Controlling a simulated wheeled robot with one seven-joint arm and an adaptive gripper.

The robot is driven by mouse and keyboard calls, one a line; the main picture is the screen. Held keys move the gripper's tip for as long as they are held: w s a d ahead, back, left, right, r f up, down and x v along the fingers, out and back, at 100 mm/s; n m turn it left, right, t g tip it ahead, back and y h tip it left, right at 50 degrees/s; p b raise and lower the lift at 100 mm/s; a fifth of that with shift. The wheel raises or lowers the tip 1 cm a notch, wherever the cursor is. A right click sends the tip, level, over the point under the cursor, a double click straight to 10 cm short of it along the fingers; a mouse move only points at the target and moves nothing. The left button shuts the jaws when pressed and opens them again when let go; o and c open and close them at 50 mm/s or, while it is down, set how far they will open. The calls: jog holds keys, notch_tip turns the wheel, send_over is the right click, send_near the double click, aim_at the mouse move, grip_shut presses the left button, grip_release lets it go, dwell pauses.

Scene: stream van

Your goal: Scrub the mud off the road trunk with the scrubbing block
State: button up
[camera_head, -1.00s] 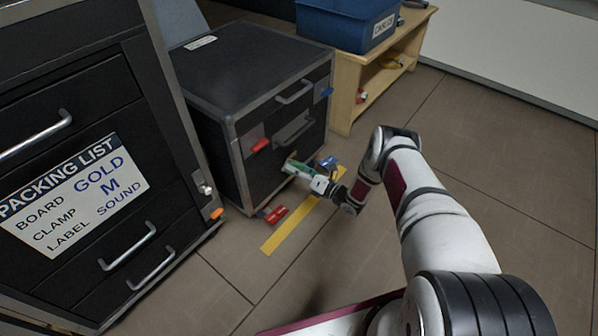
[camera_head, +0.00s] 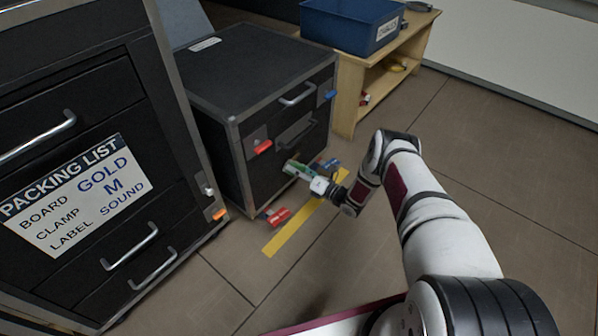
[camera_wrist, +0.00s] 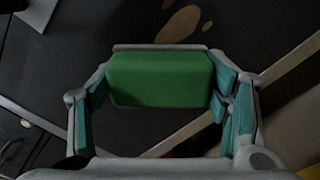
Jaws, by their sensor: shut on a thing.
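The road trunk (camera_head: 262,62) is a black case with metal edges, standing left of centre in the head view. My gripper (camera_head: 296,168) is low in front of its handle side, shut on the green scrubbing block (camera_wrist: 160,80). In the wrist view the block sits between the two teal fingers (camera_wrist: 162,92). Beyond the block is a dark panel with a tan-brown mud patch (camera_wrist: 181,24) and a smaller patch at the top edge. I cannot tell whether the block touches the panel. Part of the panel is hidden behind the block.
A tall black drawer case (camera_head: 75,110) with a packing list stands at the left. A wooden shelf (camera_head: 345,95) with a blue bin (camera_head: 350,28) is behind the trunk. Red pieces (camera_head: 278,216) lie by a yellow floor strip (camera_head: 285,236). Floor at the right is clear.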

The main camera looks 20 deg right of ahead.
aim_at(301, 154)
jog(key=shift+w+a, duration=0.25)
jog(key=shift+w, duration=0.1)
jog(key=shift+w+d, duration=0.45)
jog(key=shift+d, duration=0.25)
jog(key=shift+w+d, duration=0.4)
jog(key=shift+d, duration=0.25)
jog(key=shift+w+d, duration=1.3)
jog(key=shift+d, duration=0.3)
jog(key=shift+s, duration=0.1)
